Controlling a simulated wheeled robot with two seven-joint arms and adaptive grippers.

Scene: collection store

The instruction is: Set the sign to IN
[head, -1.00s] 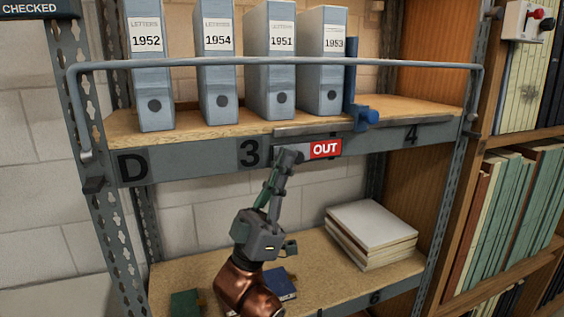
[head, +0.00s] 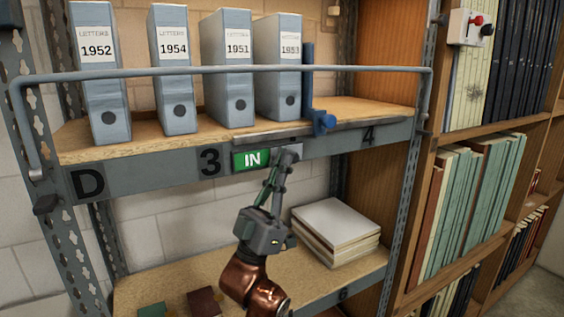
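The sign (head: 251,160) on the shelf's front edge shows a green face with the word IN. It sits between the number 3 and the number 4. The red OUT face is not visible.
A grey rail (head: 220,72) runs in front of several letter binders (head: 236,70) on the upper shelf. A blue bookend (head: 316,105) stands beside them. A paper stack (head: 335,230) lies on the lower shelf, right of my arm.

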